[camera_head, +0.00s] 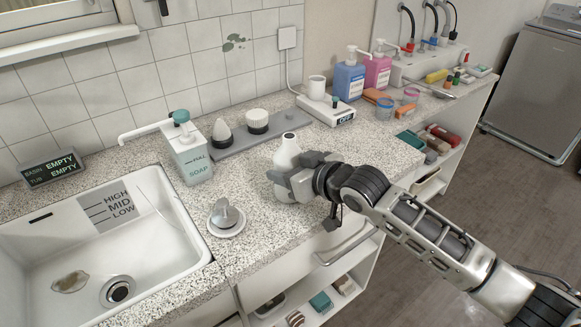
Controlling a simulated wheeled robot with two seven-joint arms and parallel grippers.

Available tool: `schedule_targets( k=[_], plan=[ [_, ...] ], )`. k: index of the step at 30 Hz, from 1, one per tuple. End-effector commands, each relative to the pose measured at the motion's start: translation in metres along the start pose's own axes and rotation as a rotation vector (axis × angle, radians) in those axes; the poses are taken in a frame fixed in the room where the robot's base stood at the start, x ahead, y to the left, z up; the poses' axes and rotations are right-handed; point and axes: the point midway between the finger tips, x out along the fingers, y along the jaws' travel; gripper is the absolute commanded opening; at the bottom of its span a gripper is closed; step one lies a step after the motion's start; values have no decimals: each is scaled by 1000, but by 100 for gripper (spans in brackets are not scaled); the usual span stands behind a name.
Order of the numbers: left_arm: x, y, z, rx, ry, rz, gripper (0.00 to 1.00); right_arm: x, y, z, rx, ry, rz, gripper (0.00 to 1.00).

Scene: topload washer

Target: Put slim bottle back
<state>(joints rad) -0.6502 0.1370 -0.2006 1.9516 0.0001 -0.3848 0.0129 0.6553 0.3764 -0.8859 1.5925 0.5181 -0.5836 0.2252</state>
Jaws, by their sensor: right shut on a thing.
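A white slim-necked bottle (287,150) with a dark mouth stands upright near the middle of the counter. My right gripper (283,184) reaches in from the right and is shut on the bottle around its lower body. The fingers hide part of the bottle's lower half. I cannot tell whether its base touches the counter. My left gripper is not in view.
A grey tray (275,123) with two brush-like items lies behind the bottle, with a white device (326,110) to its right. A soap dispenser (190,157), a grey knob (225,214) and a sink (60,240) are left. Speckled counter (365,150) right of the bottle is clear.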

Motion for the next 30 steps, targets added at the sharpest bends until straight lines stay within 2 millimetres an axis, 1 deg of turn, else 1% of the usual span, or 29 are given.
schedule_targets(
  k=[1,2,3,14,17,20,27,30],
  plan=[
    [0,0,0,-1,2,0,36,1,0,2,1,-1,0,60],
    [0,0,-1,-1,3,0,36,0,0,1,0,-1,0,68],
    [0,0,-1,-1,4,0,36,0,0,1,0,-1,0,79],
    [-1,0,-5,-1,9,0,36,-2,0,-2,0,-1,1,79],
    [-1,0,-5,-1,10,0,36,-13,1,0,0,-2,1,79],
    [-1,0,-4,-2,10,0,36,-32,0,0,-2,-2,1,79],
    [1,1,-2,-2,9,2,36,-84,1,0,-1,-1,2,79],
    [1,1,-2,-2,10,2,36,-101,1,0,-2,-2,2,79]
  ],
)
